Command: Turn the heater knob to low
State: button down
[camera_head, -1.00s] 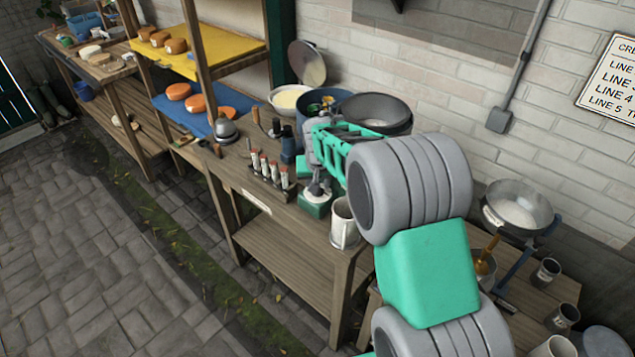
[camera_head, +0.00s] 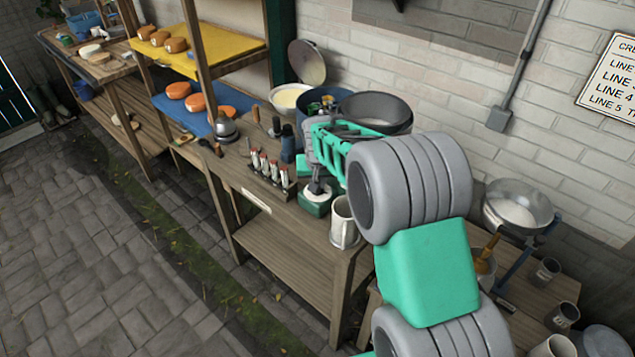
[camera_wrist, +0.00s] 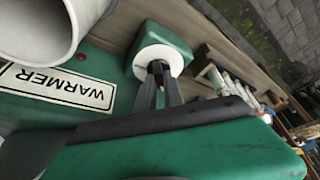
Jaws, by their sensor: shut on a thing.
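The green heater box (camera_head: 316,207) stands near the front edge of the wooden bench, under my gripper (camera_head: 318,187). In the wrist view its small green housing (camera_wrist: 150,40) carries a round white dial (camera_wrist: 176,54). My gripper's two dark fingers (camera_wrist: 159,70) reach the middle of this dial and are shut on the knob. The fingers hide most of the knob, so I cannot tell its setting. A label reading WARMER (camera_wrist: 55,86) is on the green surface to the left, near a small red light (camera_wrist: 82,56).
A pale mug (camera_head: 343,222) stands right of the heater at the bench's edge. A rack of small tubes (camera_head: 268,172) is to the left. A dark pot (camera_head: 376,112) stands behind my arm. A pale cylinder (camera_wrist: 35,30) fills the wrist view's upper left.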

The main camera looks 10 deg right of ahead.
jog(key=shift+f, duration=0.1)
jog(key=m+h+b, duration=0.1)
jog(key=m+b, duration=0.1)
jog(key=m, duration=0.1)
jog(key=shift+a+f, duration=0.1)
jog(key=shift+a, duration=0.05)
jog(key=m+g+h, duration=0.1)
jog(key=m, duration=0.1)
jog(key=m+b, duration=0.1)
jog(key=m, duration=0.2)
jog(key=shift+w+m+g+h, duration=0.1)
jog(key=shift+m+g+h, duration=0.2)
jog(key=shift+g+h, duration=0.1)
jog(key=c, duration=1.5)
grip_release()
jog(key=shift+r, duration=0.2)
jog(key=shift+o, duration=0.2)
